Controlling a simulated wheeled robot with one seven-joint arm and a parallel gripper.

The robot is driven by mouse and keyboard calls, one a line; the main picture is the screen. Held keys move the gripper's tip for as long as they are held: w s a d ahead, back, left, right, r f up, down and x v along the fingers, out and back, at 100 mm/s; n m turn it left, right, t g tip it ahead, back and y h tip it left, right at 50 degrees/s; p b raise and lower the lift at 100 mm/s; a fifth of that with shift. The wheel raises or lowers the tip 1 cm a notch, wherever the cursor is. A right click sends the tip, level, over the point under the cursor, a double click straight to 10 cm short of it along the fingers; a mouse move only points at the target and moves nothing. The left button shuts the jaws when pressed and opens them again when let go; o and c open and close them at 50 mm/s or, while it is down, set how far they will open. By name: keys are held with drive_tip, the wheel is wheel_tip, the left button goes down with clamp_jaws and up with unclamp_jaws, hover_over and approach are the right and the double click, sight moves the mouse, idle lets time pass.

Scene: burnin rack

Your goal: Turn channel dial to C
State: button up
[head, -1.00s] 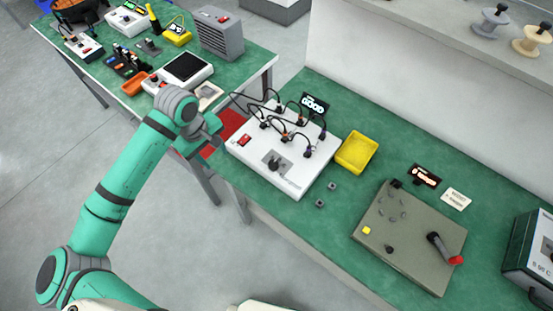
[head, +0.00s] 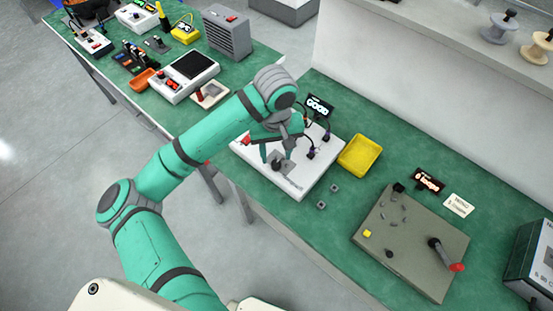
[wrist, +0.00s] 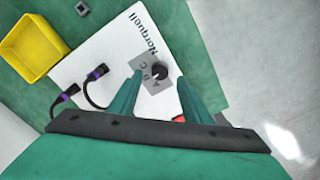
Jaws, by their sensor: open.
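I can make out an A and a C; where the knob points is too small to tell. My gripper (wrist: 159,65) is open, its two green fingers on either side of the dial in the wrist view. Whether they touch it I cannot tell. In the head view my gripper (head: 278,154) is over the front of the white box (head: 308,182), and my arm hides part of the box.
Black cables with purple-ringed plugs (wrist: 97,72) stand on the box. A display reading GOOD (head: 319,106) is behind it. A red switch (head: 246,140) is at its left. A yellow tray (head: 359,156) and a grey panel with a red-tipped lever (head: 410,240) are to the right.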

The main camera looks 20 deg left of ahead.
sight(276, 163)
drive_tip(key=shift+f, duration=2.1)
drive_tip(key=c, duration=1)
drive_tip(key=shift+c, duration=0.2)
drive_tip(key=shift+a+m, duration=0.1)
drive_tip(key=shift+m, duration=0.2)
drive_tip(key=m, duration=0.4)
drive_tip(key=shift+m, duration=0.3)
drive_tip(key=m, duration=0.4)
drive_tip(key=shift+m, duration=0.4)
